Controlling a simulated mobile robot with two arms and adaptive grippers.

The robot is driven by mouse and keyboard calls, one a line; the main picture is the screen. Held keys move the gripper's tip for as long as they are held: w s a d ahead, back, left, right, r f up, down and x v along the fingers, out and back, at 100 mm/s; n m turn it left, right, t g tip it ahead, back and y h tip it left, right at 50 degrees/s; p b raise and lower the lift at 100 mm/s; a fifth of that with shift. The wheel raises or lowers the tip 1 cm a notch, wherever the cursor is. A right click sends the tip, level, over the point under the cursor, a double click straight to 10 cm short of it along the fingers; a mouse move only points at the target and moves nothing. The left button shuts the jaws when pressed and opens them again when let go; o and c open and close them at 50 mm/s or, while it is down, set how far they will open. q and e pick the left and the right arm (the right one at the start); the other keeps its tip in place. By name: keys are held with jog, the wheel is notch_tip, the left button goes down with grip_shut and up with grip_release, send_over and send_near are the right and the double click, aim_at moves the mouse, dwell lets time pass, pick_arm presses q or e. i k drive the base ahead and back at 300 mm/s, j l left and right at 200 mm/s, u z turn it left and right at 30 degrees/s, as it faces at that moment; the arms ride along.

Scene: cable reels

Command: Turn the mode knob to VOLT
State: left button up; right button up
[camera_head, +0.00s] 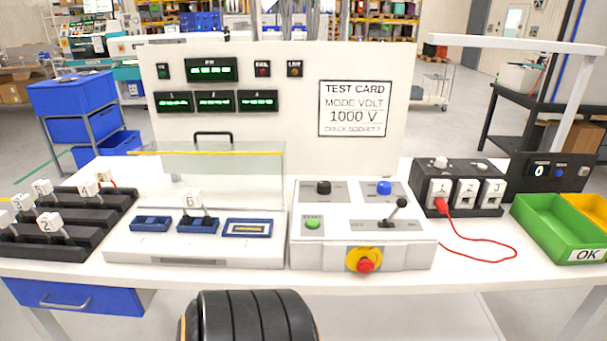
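The white control box (309,255) stands at the middle right of the table. On its top are a black knob (323,187) at the left and a blue knob (384,187) at the right. The lettering by both knobs is too small to read, so I cannot tell which is the mode knob or where either points. The test card (353,108) on the upright panel reads MODE VOLT, 1000 V. Neither of my grippers is in view.
The box also carries a green button (312,224), a black lever (397,208) and a red stop button (365,261). A clear-covered fixture (125,247) stands left. A socket block (446,167) with a red lead (500,237) and a green bin (553,237) stand right.

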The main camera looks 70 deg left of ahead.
aim_at(324, 187)
jog(key=j+u, duration=0.1)
jog(key=u, duration=1.8)
